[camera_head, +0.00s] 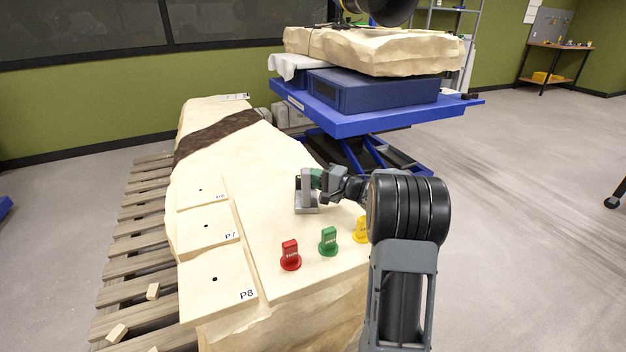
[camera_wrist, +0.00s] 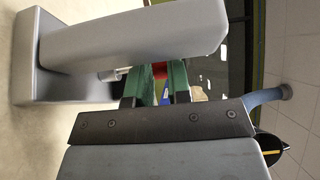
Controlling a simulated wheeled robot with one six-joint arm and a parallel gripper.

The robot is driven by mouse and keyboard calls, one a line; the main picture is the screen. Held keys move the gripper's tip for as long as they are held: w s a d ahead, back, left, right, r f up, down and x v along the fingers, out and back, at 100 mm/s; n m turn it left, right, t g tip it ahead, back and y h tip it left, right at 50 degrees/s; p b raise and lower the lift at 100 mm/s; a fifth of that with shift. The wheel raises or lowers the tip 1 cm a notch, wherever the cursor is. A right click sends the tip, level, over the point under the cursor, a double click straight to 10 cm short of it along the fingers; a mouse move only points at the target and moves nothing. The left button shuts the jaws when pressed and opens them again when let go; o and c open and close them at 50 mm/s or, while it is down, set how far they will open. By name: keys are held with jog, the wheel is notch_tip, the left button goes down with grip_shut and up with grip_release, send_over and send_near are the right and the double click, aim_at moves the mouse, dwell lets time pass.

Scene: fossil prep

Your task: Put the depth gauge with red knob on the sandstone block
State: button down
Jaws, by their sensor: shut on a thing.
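The depth gauge (camera_head: 306,208) is a grey stand with a flat base and an upright. It sits on or just above the top of a large cream stone block (camera_head: 260,175); I cannot tell if it touches. In the wrist view, the gauge's grey arm (camera_wrist: 135,40) and base fill the upper left. My gripper (camera_head: 318,180) reaches in from the right, beside the upright. Its green fingertips (camera_wrist: 158,80) are shut around a small red part, the knob (camera_wrist: 159,70), mostly hidden between them. Another cream stone slab (camera_head: 375,50) lies on blue boxes at the back.
Red (camera_head: 290,256), green (camera_head: 328,241) and yellow (camera_head: 361,229) tags stand near the block's front right edge. Stepped pads marked P6, P7 and P8 (camera_head: 215,285) run along its left. A blue lift table (camera_head: 375,122) stands behind. Wooden slats (camera_head: 140,235) lie left.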

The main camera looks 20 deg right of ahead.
jog(key=shift+r, duration=0.1)
jog(key=c, duration=1.4)
grip_release()
jog(key=o, duration=0.3)
jog(key=shift+s+d, duration=0.2)
jog(key=shift+s, duration=0.1)
jog(key=p+v, duration=0.4)
jog(key=v, duration=0.7)
jog(key=shift+s+d, duration=0.1)
jog(key=shift+s, duration=0.05)
